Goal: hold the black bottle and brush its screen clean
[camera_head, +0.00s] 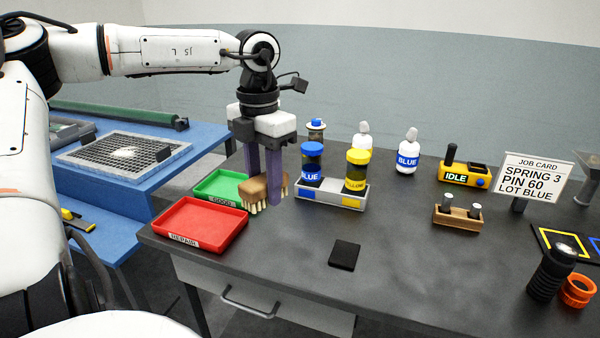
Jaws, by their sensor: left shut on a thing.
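The black bottle (544,278), dark and ribbed, stands near the right edge of the grey table with a slight lean in the picture. A pale, shiny patch (566,249) shows at its top; I cannot tell if that is the screen or how clean it is. My left gripper (264,192) points down at the left of the table, far from the bottle. It is shut on a brown brush (254,188) with pale bristles facing down. The brush appears held above the table, by the trays. My right gripper is not in view.
A red tray (203,246) and a green tray (207,187) lie at the left. A grey rack (330,201) holds blue- and yellow-capped jars. An orange ring (578,291) sits beside the bottle. A black pad (345,254) lies centre front; the table around it is clear.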

